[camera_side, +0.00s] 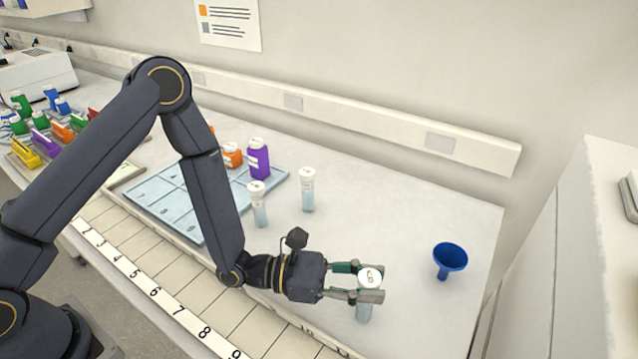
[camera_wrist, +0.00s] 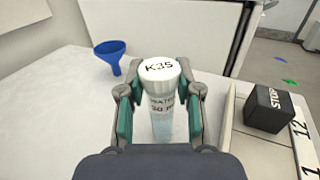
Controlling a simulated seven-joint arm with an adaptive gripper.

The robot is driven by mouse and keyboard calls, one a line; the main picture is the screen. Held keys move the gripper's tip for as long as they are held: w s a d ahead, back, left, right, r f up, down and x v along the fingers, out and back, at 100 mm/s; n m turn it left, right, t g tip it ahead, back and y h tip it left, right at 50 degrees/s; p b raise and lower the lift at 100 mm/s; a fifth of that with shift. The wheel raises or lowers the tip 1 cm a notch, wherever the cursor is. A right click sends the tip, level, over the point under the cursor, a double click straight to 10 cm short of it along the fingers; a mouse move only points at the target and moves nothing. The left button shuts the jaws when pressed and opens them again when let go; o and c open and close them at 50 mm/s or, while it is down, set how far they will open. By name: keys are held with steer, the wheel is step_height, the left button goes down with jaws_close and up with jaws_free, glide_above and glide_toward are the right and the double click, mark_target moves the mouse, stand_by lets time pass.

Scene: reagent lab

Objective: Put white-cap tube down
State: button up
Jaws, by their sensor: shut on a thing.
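A white-cap tube (camera_side: 364,311) with pale blue liquid is between the fingers of my gripper (camera_side: 357,281), which is shut on it near the front right of the bench. In the wrist view the tube (camera_wrist: 161,101) is upright, its cap marked K35, with my gripper's fingers (camera_wrist: 160,108) on both sides. I cannot tell whether its base touches the bench. Two other white-cap tubes stand upright on the bench, one nearer (camera_side: 259,206) and one farther back (camera_side: 307,190).
A blue funnel (camera_side: 450,259) stands right of my gripper. A blue gridded tray (camera_side: 160,199) lies at the left, with a purple bottle (camera_side: 258,160) and an orange bottle (camera_side: 232,156) at its back. A black STOP block (camera_wrist: 269,109) sits by the numbered edge strip. Bench around the tube is clear.

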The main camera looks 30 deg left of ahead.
steer(key=r, duration=0.6)
steer(key=a+r, duration=0.1)
steer(key=r, duration=0.2)
steer(key=shift+r, duration=0.35)
steer(key=w+a+f+n+t+y, duration=0.1)
steer(key=w+a+n+t+y, duration=0.25)
steer(key=a, duration=0.55)
steer(key=w+a+f+n+t+y, duration=0.1)
steer(key=w+a+n+t+y, duration=0.2)
steer(key=a, duration=0.6)
step_height(320, 180, down, 8)
steer(key=w+a, duration=0.1)
steer(key=shift+w+a+r+m+h, duration=0.15)
steer(key=shift+r+m+h, duration=0.05)
steer(key=shift+m+h, duration=0.25)
steer(key=shift+f, duration=0.1)
steer(key=o, duration=0.8)
steer(key=shift+c, duration=0.2)
